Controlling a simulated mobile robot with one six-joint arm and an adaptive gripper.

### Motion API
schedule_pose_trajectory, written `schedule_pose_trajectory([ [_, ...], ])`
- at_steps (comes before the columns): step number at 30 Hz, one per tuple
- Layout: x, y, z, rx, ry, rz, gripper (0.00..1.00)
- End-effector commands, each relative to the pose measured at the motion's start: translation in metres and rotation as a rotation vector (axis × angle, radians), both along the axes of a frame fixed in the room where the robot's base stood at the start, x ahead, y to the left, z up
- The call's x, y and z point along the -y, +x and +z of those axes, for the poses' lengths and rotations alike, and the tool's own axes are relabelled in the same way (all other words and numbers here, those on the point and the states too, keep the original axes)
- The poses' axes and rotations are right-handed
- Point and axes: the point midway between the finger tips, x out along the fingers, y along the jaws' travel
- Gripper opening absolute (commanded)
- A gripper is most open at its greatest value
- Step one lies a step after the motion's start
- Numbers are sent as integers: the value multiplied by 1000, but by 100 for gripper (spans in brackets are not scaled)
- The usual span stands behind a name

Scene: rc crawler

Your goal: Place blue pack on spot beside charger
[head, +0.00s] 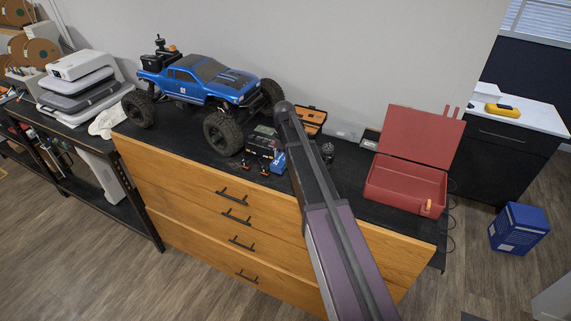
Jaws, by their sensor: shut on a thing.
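The blue pack (279,162) shows as a small blue block on the black top of the wooden drawer cabinet, right against the left edge of my arm. The charger appears to be the dark box (262,142) just left of the pack, close to it. My gripper (288,167) is mostly hidden by my own arm; it is shut on the blue pack. Whether the pack touches the cabinet top cannot be told. The spot beside the charger cannot be made out.
A blue truck (208,82) with large tyres stands left of the charger. An orange-edged open case (311,118) lies behind my arm. An open red box (405,184) stands on the right. Small dark parts (327,152) lie right of my arm.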

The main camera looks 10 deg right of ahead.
Motion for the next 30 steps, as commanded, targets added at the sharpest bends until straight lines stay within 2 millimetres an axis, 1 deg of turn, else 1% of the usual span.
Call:
schedule_pose_trajectory([
  [1,0,0,-6,0,0,0,6],
  [6,0,0,-21,0,0,-1,6],
  [12,1,0,-33,0,0,-1,6],
  [24,1,0,-33,0,0,-1,6],
  [29,1,0,-37,0,0,-2,6],
  [30,1,0,-36,0,0,-2,72],
])
